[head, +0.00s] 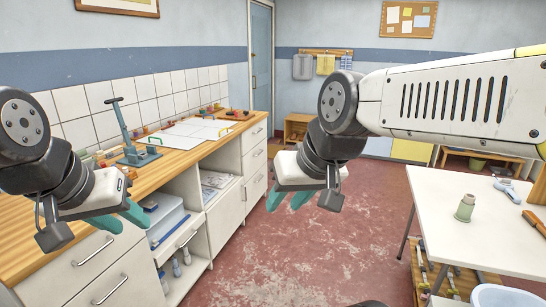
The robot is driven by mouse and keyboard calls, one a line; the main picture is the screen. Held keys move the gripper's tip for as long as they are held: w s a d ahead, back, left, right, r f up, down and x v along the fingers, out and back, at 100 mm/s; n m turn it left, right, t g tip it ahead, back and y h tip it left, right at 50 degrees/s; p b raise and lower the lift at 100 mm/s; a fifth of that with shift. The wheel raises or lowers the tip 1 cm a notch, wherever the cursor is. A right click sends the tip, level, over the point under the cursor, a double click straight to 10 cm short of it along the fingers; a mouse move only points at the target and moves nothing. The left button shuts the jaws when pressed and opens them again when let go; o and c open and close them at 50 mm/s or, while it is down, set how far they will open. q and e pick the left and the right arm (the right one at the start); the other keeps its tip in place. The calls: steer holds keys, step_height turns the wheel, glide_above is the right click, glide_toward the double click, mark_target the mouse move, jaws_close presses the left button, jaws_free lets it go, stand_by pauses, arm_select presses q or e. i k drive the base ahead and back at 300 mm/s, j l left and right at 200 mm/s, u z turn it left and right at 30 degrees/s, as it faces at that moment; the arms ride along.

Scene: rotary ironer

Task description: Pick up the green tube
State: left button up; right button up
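A pale green tube (465,208) with a narrower top stands upright on the white table (480,238) at the right. My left gripper (122,217) hangs at the left in front of the counter drawers, its teal fingers pointing down and apart, with nothing seen between them. My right gripper (291,198) hangs near the middle over the red floor, far left of the tube. Its teal fingers also look apart and empty. Neither gripper touches the tube.
A grey-blue tool (506,190) and a brown block (535,222) lie near the tube. A wooden counter (185,150) with a teal press stand (135,150), white sheets and small items runs along the left wall. The red floor between counter and table is clear.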

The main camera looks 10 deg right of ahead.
mark_target(464, 212)
steer(key=i+l+z, duration=0.2)
steer(key=i+z, duration=0.2)
steer(key=i, duration=0.2)
steer(key=i+z, duration=0.35)
steer(key=i, duration=0.25)
steer(key=i+j+z, duration=0.15)
steer(key=i+z, duration=0.25)
steer(key=i, duration=0.2)
steer(key=i+z, duration=0.35)
steer(key=i+j+z, duration=0.15)
steer(key=i+z, duration=0.2)
steer(key=i+j+z, duration=0.2)
steer(key=i+z, duration=0.35)
steer(key=z, duration=0.3)
steer(key=i+j+z, duration=0.2)
steer(key=z, duration=0.25)
steer(key=i+j+z, duration=0.2)
steer(key=z, duration=0.3)
steer(key=i+j+z, duration=0.1)
steer(key=j+z, duration=0.2)
steer(key=z, duration=0.2)
